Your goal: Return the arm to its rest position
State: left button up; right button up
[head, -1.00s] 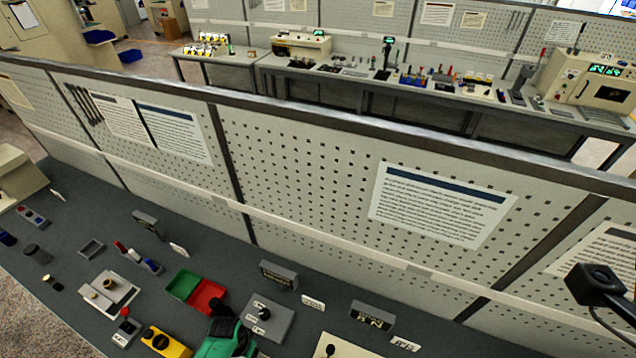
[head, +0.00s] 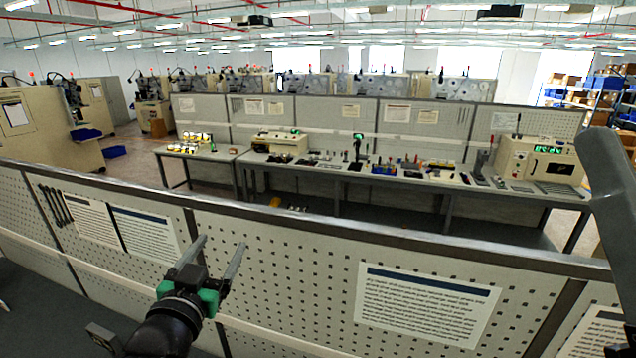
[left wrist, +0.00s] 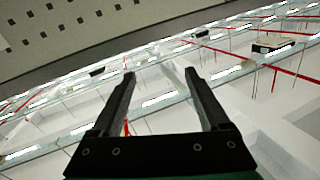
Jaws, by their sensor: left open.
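My left gripper (head: 215,252) is raised in front of the perforated partition in the head view, its two grey fingers apart and pointing up. In the left wrist view, the open fingers (left wrist: 158,75) have nothing between them and point toward the ceiling. The grey bar at the right edge of the head view may be part of my own body. My right gripper is not seen.
The perforated partition (head: 285,262) with paper sheets (head: 425,303) runs across just beyond my left gripper. Behind it stands a long workbench (head: 400,176) with devices. A strip of dark near bench (head: 30,310) shows at lower left.

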pick_arm(q)
jog(key=s+r+n+t+h, duration=0.1)
jog(key=s+r+t, duration=0.8)
jog(key=s+r, duration=1.5)
jog(key=shift+r+n+t, duration=0.25)
jog(key=shift+n+t, duration=0.05)
jog(key=shift+n, duration=0.1)
jog(key=shift+s, duration=0.1)
